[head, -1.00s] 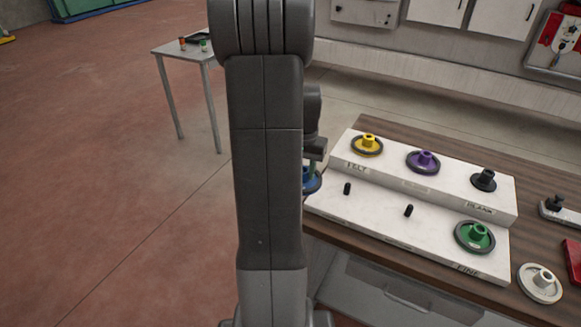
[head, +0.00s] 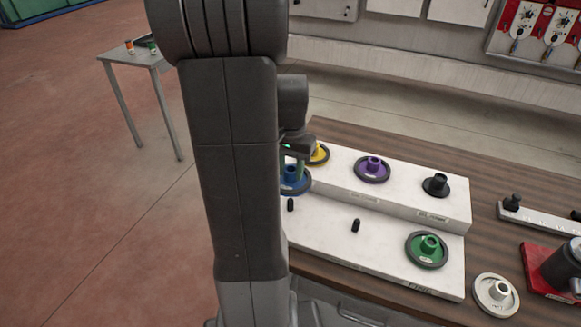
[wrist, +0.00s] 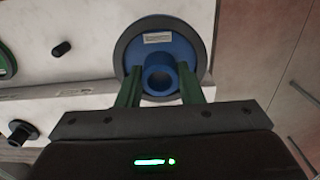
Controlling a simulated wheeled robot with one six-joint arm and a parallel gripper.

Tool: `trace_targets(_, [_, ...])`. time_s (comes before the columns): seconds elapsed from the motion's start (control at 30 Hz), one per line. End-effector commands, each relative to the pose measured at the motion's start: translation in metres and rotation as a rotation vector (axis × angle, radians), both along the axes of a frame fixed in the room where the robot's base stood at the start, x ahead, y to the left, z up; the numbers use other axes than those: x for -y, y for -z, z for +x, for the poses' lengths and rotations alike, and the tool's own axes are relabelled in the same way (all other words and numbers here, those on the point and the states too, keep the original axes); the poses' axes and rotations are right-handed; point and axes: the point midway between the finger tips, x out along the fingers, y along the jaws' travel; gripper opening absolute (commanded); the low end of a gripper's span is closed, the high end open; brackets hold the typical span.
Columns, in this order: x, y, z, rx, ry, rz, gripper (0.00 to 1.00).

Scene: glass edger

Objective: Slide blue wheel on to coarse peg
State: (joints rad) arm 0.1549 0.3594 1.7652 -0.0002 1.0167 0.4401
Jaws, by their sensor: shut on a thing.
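The blue wheel (head: 294,180) is held in my gripper (head: 299,166), above the left end of the white stepped rack. In the wrist view the green fingers of my gripper (wrist: 159,83) are shut on the hub of the blue wheel (wrist: 160,48), with its dark rim around it. The lower step has two bare black pegs, a left one (head: 290,204) and a middle one (head: 355,226). Their labels are not readable, so I cannot tell which is coarse. One bare peg (wrist: 61,49) shows in the wrist view. My arm hides the rack's left end.
A green wheel (head: 427,250) sits at the lower step's right. The upper step holds a partly hidden yellow wheel (head: 319,153), a purple wheel (head: 372,169) and a black hub (head: 436,186). A white wheel (head: 495,294) and a red-based device (head: 545,270) lie to the right.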

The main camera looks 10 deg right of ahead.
Motion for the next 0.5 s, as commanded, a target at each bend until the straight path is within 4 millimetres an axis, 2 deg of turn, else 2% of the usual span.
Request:
trace_targets(0.3, [-0.0002, 0.0, 0.0, 0.001, -0.001, -0.001, 0.0])
trace_targets(0.5, [-0.0002, 0.0088, 0.0, 0.001, -0.001, -0.001, 0.0])
